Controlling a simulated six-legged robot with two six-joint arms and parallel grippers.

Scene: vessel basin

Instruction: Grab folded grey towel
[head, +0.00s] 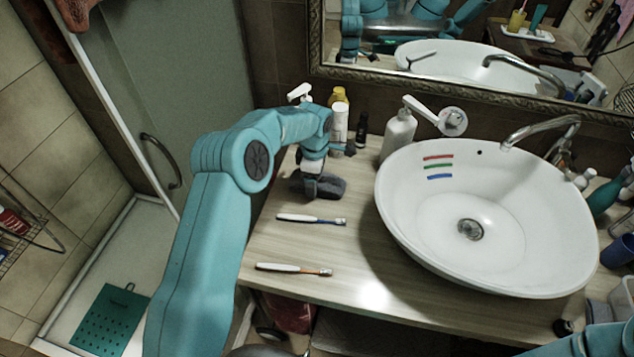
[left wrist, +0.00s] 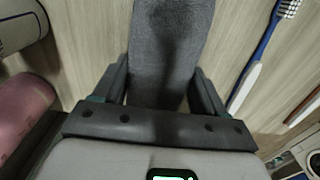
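The folded grey towel (head: 325,187) lies on the wooden counter, left of the basin. In the left wrist view the towel (left wrist: 170,50) runs up from between the fingers of my left gripper (left wrist: 160,92). That gripper (head: 312,180) is low over the towel in the head view, its fingers apart, one on each side of the towel. I cannot tell whether they touch it. My right gripper is out of view; only part of my right arm shows at the lower right.
Two toothbrushes (head: 311,219) (head: 293,268) lie in front of the towel. Bottles (head: 339,122) and a white soap dispenser (head: 398,134) stand behind it. The white basin (head: 540,250) fills the counter's right side. The counter's left edge is close to the towel.

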